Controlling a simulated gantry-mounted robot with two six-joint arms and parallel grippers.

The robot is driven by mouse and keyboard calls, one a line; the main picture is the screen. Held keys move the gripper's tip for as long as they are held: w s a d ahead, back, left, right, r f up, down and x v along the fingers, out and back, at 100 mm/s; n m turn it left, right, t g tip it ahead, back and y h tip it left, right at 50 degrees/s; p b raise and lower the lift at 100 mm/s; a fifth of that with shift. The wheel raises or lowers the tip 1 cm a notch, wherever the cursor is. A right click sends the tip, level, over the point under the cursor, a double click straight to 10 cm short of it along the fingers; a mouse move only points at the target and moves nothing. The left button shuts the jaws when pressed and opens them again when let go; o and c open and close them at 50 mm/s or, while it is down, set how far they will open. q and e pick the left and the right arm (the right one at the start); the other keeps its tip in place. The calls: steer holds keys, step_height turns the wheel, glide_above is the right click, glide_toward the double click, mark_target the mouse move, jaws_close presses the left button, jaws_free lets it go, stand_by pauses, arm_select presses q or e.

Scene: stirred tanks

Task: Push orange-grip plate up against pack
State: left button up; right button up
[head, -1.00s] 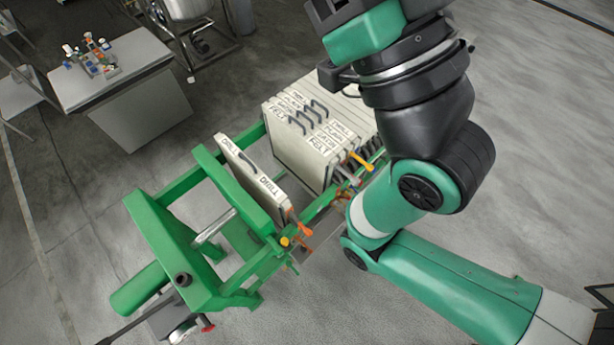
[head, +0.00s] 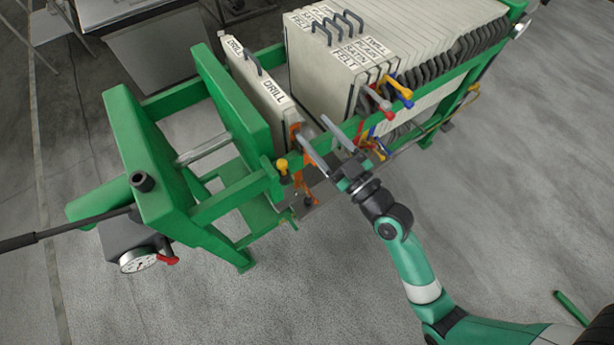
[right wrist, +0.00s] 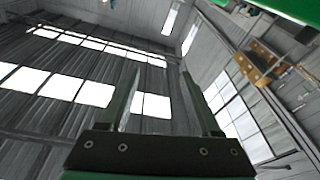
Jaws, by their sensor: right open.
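The orange-grip plate (head: 258,88), a pale slab marked DRILL with a dark handle on top, stands upright in the green press frame. Its orange grip (head: 296,130) is at its near side edge. The pack (head: 330,75) of pale plates stands to its right, with a gap between them. My right gripper (head: 313,131) is open and empty, its fingers pointing up-left beside the orange grip. I cannot tell whether a finger touches it. The right wrist view shows the spread fingers (right wrist: 160,72) with nothing between them. My left gripper is not in view.
The green side rail (head: 400,115) runs along the near side of the plates. Red, blue and yellow grips (head: 385,95) stick out by the pack's front. A green end block (head: 228,100) stands left of the plate. A gauge (head: 138,260) hangs at lower left.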

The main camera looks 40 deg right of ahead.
steer(key=s+d+f+m+g+h+b, duration=0.1)
steer(key=s+f+b, duration=0.2)
steer(key=f, duration=0.7)
steer(key=s+d+f+g+h+b, duration=0.15)
steer(key=f+b, duration=0.25)
steer(key=f, duration=0.6)
steer(key=shift+y, duration=0.45)
steer(key=w, duration=0.3)
steer(key=w+d, duration=0.1)
steer(key=w, duration=0.7)
steer(key=shift+d+r, duration=0.35)
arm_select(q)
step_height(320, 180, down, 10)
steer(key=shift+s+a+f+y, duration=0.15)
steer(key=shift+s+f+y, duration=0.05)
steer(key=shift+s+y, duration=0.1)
arm_select(e)
steer(key=shift+c, duration=0.2)
jaws_close()
